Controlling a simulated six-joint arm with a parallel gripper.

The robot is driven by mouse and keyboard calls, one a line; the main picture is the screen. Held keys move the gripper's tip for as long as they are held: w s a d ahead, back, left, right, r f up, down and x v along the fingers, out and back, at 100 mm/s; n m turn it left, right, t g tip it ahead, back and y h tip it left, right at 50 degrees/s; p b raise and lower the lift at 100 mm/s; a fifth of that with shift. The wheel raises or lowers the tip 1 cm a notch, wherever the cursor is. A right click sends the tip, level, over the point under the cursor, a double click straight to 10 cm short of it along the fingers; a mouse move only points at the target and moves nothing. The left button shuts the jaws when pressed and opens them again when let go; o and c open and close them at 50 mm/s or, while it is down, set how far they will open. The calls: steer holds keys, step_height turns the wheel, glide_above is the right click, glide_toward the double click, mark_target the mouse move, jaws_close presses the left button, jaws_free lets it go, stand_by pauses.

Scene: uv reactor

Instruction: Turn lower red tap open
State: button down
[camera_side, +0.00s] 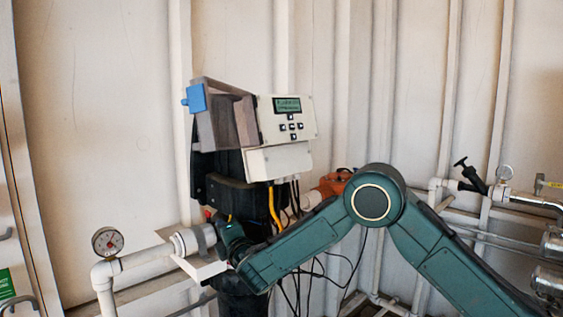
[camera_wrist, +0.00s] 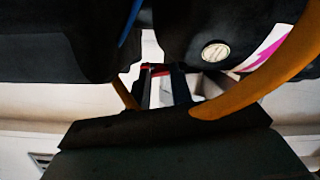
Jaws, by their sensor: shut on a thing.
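The lower red tap (camera_side: 208,213) shows only as a small red bit beside the white pipe fitting, mostly hidden by my gripper (camera_side: 217,221). In the wrist view a thin red strip of the tap (camera_wrist: 157,68) lies at the tips of my gripper (camera_wrist: 163,82). The two dark fingers are close together, shut on the tap. The tap's full handle and its exact angle cannot be seen.
A control box (camera_side: 287,120) with a display stands above, over black housings. Yellow and black cables (camera_side: 274,205) hang close to my wrist. A pressure gauge (camera_side: 107,241) sits on the left white pipe. An orange valve (camera_side: 333,183) is behind my arm.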

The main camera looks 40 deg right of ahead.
steer(key=c, duration=1.2)
jaws_free()
steer(key=shift+c, duration=0.2)
steer(key=shift+m, duration=0.5)
